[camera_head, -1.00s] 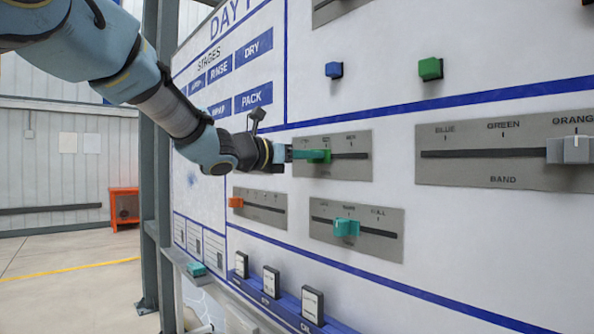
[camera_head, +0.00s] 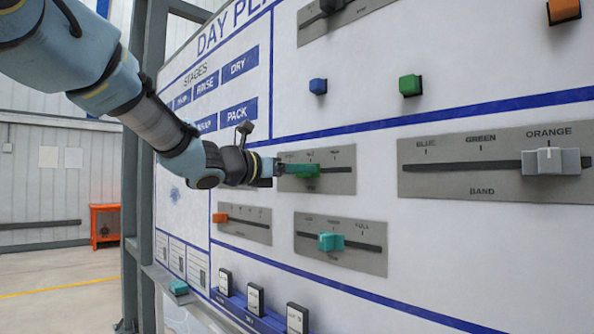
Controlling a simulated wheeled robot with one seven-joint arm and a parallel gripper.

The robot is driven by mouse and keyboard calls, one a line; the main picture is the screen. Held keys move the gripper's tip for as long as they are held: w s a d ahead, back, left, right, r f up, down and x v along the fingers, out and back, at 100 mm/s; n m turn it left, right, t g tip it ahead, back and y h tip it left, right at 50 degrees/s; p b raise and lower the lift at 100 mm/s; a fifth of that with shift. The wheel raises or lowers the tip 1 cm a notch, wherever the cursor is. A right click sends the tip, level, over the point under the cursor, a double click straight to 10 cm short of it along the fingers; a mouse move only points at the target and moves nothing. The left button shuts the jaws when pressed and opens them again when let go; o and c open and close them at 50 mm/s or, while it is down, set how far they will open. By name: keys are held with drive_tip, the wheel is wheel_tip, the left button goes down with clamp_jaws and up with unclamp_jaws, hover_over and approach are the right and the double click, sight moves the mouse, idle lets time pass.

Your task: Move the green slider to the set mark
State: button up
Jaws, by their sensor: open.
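The green slider (camera_head: 308,171) sits on a grey plate (camera_head: 342,184) on the white board, near the middle mark of its slot. The plate has three marks above the slot; their lettering is too small to read surely. My gripper (camera_head: 280,169) is open at the left end of the plate, with its fingertips close to the slider's left side. I cannot tell whether the fingers touch the slider. The left part of the slot is hidden behind my gripper.
Below are an orange slider (camera_head: 220,217) and a teal slider (camera_head: 331,242). A grey slider (camera_head: 551,161) sits at ORANGE on the BAND plate to the right. A blue block (camera_head: 318,86) and a green block (camera_head: 410,85) stick out above. A ledge (camera_head: 240,311) with cards runs along the bottom.

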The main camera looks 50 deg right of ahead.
drive_tip(key=a+b, duration=0.3)
drive_tip(key=a, duration=0.8)
drive_tip(key=shift+w, duration=0.3)
drive_tip(key=shift+d, duration=0.1)
drive_tip(key=w+a+f+m+t+y+p, duration=0.1)
drive_tip(key=w+a+f+m+y, duration=0.25)
drive_tip(key=a+f, duration=0.65)
drive_tip(key=w+a+f+m+t+y+p, duration=0.1)
drive_tip(key=w+a+f+m+y, duration=0.35)
drive_tip(key=f, duration=0.85)
drive_tip(key=s+a+f+m+y, duration=0.1)
drive_tip(key=a+f+m+y, duration=0.2)
drive_tip(key=a, duration=0.8)
drive_tip(key=s+a+f+m+y, duration=0.1)
drive_tip(key=a+f+m+y, duration=0.2)
drive_tip(key=a+f, duration=0.4)
drive_tip(key=s+a+f+m+y+p, duration=0.1)
drive_tip(key=a+f+m+y, duration=0.2)
drive_tip(key=a, duration=1.2)
wheel_tip(320, 180, down, 3)
drive_tip(key=shift+s+r+m+t+y, duration=0.2)
drive_tip(key=shift+s+m+t+y, duration=0.15)
drive_tip(key=shift+m, duration=0.45)
